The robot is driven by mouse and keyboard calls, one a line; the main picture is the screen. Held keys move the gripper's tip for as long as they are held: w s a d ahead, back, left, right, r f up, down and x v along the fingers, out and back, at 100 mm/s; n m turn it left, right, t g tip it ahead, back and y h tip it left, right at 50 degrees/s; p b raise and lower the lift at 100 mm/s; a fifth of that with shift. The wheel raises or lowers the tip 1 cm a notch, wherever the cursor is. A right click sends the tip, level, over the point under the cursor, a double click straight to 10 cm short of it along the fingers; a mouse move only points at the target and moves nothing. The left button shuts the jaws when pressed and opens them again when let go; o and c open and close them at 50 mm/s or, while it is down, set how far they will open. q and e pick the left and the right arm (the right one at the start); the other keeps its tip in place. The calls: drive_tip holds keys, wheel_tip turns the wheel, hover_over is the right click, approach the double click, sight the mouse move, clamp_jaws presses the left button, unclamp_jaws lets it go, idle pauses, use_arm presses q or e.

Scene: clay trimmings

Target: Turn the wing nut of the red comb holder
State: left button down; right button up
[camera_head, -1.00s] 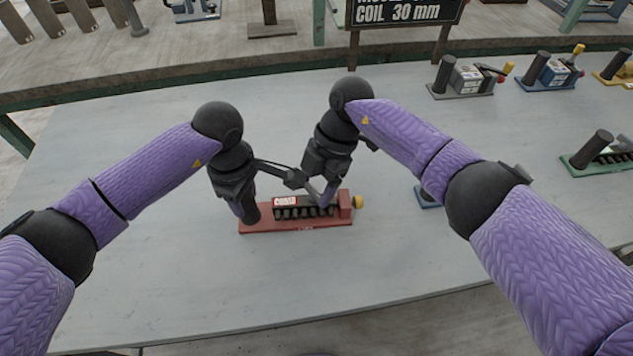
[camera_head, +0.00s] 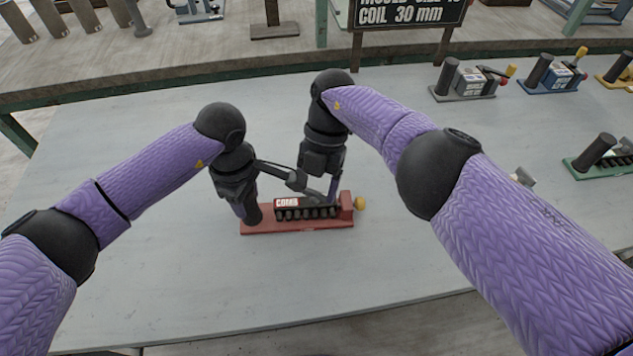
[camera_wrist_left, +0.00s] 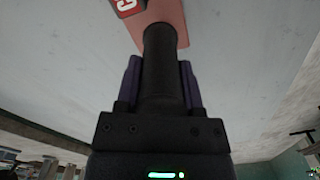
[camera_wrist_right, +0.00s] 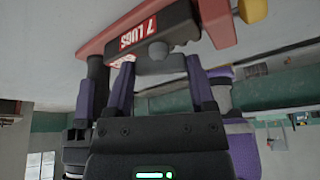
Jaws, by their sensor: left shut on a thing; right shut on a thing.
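The red comb holder (camera_head: 300,226) lies on the grey table in the middle of the head view, with a black post at its left end, a row of dark lugs and a yellow knob (camera_head: 360,203) at its right end. My left gripper (camera_head: 242,208) is shut around the black post (camera_wrist_left: 160,60). My right gripper (camera_wrist_right: 160,68) is low over the right half of the comb, its fingers either side of a dark grey part with a rounded end. This looks like the wing nut (camera_wrist_right: 158,51). My fingers partly hide it.
A black sign (camera_head: 410,12) stands behind. Grey (camera_head: 465,80), blue (camera_head: 548,75) and green (camera_head: 600,162) holders stand to the right. My right arm partly hides another item beside it. The table left and front of the red holder is clear.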

idle(0.3)
drive_tip(key=o, duration=1.2)
drive_tip(key=shift+r, duration=0.1)
wheel_tip(320, 180, up, 10)
drive_tip(key=shift+f, duration=0.1)
drive_tip(key=shift+s+f, duration=0.1)
drive_tip(key=shift+f, duration=0.25)
drive_tip(key=c, duration=0.3)
drive_tip(key=f+m+y, duration=0.1)
drive_tip(key=s+f+m+y, duration=0.1)
drive_tip(key=m, duration=0.1)
drive_tip(key=f+m+t+y, duration=0.1)
drive_tip(key=m, duration=0.1)
drive_tip(key=shift+s+d+f, duration=0.1)
drive_tip(key=shift+s+f, duration=0.15)
drive_tip(key=shift+s, duration=0.05)
drive_tip(key=c, duration=0.4)
drive_tip(key=s+d+r+m+t+y, duration=0.25)
drive_tip(key=d+m+t, duration=0.45)
drive_tip(key=m, duration=0.6)
drive_tip(key=shift+y, duration=0.25)
drive_tip(key=x, duration=1.1)
drive_tip(key=shift+a+f, duration=0.15)
drive_tip(key=shift+f, duration=0.25)
